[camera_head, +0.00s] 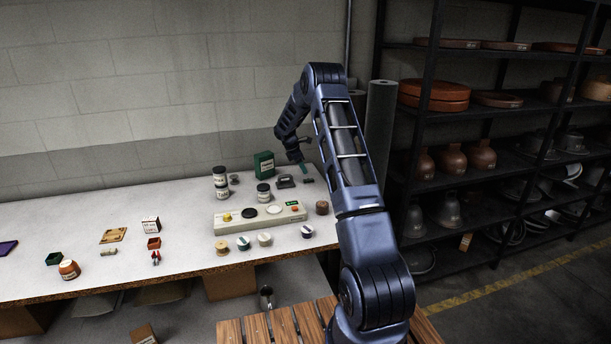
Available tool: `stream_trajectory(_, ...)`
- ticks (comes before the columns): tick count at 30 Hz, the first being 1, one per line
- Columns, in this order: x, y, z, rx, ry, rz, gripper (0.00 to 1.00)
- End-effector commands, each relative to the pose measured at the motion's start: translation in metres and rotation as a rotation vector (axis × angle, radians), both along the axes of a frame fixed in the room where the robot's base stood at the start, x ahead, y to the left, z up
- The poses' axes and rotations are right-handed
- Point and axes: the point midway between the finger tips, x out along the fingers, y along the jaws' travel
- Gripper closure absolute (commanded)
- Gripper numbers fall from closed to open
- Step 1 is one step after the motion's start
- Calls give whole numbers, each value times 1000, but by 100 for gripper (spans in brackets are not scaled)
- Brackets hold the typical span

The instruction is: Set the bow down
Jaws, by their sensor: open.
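My gripper (301,162) hangs over the back right part of the white workbench (180,205), small and dark in this view. It is open, with its fingertips near a small dark device (285,181) and a small dark block (308,180). I cannot make out a bow for certain, either at the gripper or on the bench. A tiny teal piece shows by the gripper, too small to identify.
A pale control panel (228,218) with buttons lies in front of the gripper. Dark shelves (448,158) rise at right. The bench's left middle has free room.

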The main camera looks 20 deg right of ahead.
Motion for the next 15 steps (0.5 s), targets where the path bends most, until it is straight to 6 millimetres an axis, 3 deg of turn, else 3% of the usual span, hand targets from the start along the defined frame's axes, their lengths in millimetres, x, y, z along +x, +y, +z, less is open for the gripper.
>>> stream_trajectory(6,0,14,34,1,-1,0,55)
stream_trajectory(15,-3,22,58,3,-8,-9,55)
